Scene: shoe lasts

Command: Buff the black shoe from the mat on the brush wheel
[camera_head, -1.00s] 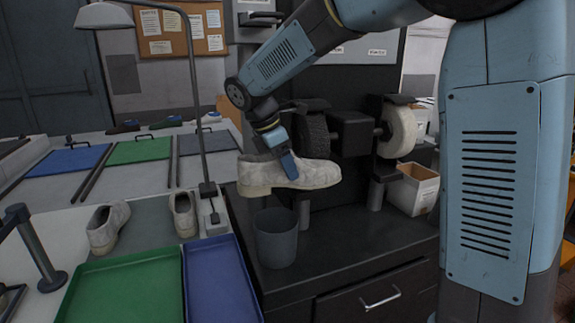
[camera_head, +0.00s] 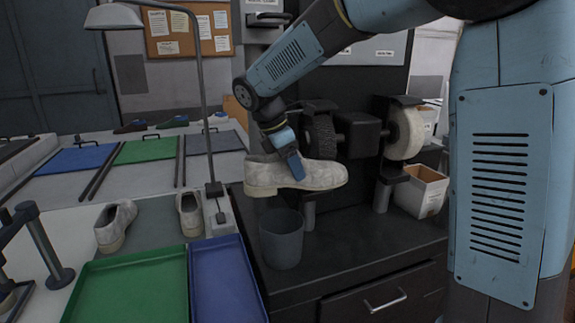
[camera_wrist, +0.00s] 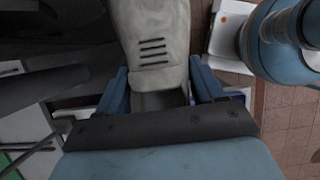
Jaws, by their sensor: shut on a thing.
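My gripper (camera_head: 293,165) is shut on a pale, scuffed grey-white shoe (camera_head: 320,176), which hangs roughly level with its toe to the right. No black shoe shows in the grip. In the wrist view the shoe (camera_wrist: 155,35), with its dark lace slots, sits between my blue fingers (camera_wrist: 158,90). The dark brush wheel (camera_head: 322,138) is on the left of the grinder, just behind and above the shoe. I cannot tell whether they touch. A pale buffing wheel (camera_head: 407,134) is on the right. Two pale shoes (camera_head: 114,226) (camera_head: 190,213) stand on the grey-green mat (camera_head: 156,222).
A grey bin (camera_head: 281,242) stands on the dark bench below the held shoe. A lamp post (camera_head: 207,120) rises at the left. Green (camera_head: 130,290) and blue (camera_head: 228,285) trays lie in front. A white box (camera_head: 421,192) stands right of the grinder. The bench front is clear.

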